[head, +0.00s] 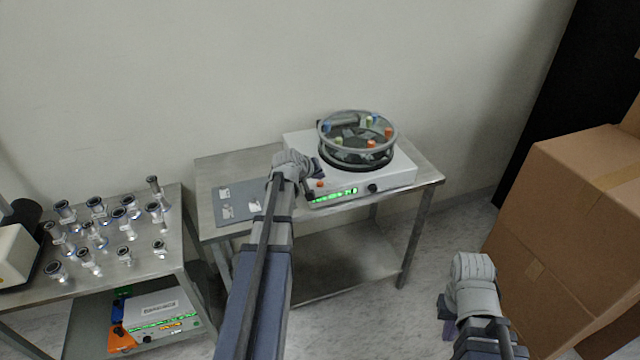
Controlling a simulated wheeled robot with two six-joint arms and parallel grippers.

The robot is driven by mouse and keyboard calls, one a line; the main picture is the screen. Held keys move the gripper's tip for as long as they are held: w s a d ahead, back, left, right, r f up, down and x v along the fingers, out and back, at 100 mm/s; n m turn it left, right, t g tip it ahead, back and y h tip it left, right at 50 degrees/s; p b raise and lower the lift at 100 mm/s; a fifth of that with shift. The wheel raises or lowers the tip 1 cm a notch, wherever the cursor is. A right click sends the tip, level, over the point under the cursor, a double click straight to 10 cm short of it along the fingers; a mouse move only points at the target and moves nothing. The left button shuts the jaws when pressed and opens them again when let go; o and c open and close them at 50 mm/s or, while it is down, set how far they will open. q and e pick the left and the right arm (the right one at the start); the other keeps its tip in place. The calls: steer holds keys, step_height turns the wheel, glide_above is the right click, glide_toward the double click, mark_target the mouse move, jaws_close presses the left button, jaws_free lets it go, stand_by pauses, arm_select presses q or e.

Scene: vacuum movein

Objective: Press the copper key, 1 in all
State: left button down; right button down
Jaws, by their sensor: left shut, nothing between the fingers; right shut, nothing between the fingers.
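A white benchtop device (400,175) with a round glass-topped chamber (358,138) stands on the steel table. A small copper-orange key (320,183) shows at the left of its front edge, beside a lit green display (335,195) and a black knob (372,188). My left gripper (309,190) is shut and empty, its dark fingertips close to the left of the key. I cannot tell whether they touch it. My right gripper (446,310) is shut and empty, low at the right, above the floor and away from the device.
A grey mat (232,213) with small pale pieces lies left of the device. A second steel table (170,262) at left holds several metal fittings (98,208). Cardboard boxes (565,225) stand at right. Open floor lies between the table and boxes.

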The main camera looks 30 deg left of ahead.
arm_select(q)
steer(key=shift+f, duration=0.15)
stand_by(0.3)
steer(key=shift+f+b, duration=0.25)
steer(key=shift+b, duration=0.2)
steer(key=shift+f+b, duration=0.45)
steer(key=shift+f, duration=0.05)
stand_by(0.4)
steer(key=shift+r, duration=0.15)
steer(key=shift+r+p, duration=0.75)
steer(key=shift+p, duration=0.1)
steer(key=shift+r, duration=0.1)
step_height(320, 180, up, 5)
steer(key=p, duration=0.5)
